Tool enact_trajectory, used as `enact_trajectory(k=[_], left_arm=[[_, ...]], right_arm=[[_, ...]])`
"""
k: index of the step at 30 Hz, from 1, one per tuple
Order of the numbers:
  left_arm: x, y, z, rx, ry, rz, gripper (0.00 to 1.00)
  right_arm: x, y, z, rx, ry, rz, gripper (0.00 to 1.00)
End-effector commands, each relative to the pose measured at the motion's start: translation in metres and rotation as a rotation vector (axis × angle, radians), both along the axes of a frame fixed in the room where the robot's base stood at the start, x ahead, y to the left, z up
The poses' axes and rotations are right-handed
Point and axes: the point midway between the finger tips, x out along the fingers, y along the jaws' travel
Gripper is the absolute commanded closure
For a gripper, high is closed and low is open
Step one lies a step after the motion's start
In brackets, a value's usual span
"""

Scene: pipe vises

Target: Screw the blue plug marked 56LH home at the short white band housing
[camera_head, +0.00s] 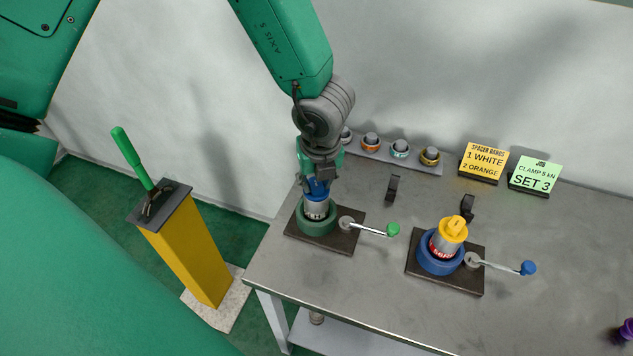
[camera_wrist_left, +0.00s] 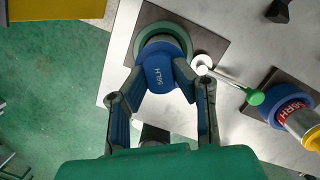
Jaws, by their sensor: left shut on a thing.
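The blue plug (camera_head: 317,187), marked 56LH in the left wrist view (camera_wrist_left: 159,76), is between the fingers of my left gripper (camera_head: 316,184). My left gripper, also in the left wrist view (camera_wrist_left: 160,82), is shut on it from above. The plug is over a short pale housing (camera_head: 315,209) standing in the green ring vise (camera_head: 316,225). A small label shows on the housing, but I cannot tell the band clearly. The plug covers its mouth, so I cannot tell how deep the plug sits. My right gripper is not in view.
A blue ring vise (camera_head: 438,261) holds a red-banded housing (camera_head: 441,246) with a yellow plug (camera_head: 454,228). Crank handles with a green knob (camera_head: 393,230) and blue knob (camera_head: 528,268) project rightward. A rail (camera_head: 383,154) of capped parts and two signs (camera_head: 483,161) (camera_head: 535,174) stand behind.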

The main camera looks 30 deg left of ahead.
Motion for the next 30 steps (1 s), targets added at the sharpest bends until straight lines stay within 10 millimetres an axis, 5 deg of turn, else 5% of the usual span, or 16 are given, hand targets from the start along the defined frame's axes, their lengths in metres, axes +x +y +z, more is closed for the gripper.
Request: enact_trajectory(k=[4, 14, 21, 27, 28, 30], left_arm=[[0.0047, -0.0003, -0.0009, -0.001, -0.009, 0.224, 1.0], [0.0051, -0.0007, 0.0003, -0.002, -0.01, 0.294, 1.0], [0.0066, -0.0007, -0.0001, -0.003, -0.01, 0.649, 1.0], [0.0063, -0.0007, 0.0006, -0.002, -0.009, 0.665, 1.0], [0.0064, -0.0007, 0.0006, -0.002, -0.009, 0.665, 0.74], [0.006, -0.0007, 0.0006, -0.003, -0.009, 0.664, 0.6]], right_arm=[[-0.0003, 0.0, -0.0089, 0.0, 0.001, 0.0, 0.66], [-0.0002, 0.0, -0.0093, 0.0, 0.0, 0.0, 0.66], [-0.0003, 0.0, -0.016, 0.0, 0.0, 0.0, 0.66], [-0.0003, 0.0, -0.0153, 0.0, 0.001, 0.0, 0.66], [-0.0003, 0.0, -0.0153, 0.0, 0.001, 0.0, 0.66], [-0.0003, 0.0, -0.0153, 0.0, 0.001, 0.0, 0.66]])
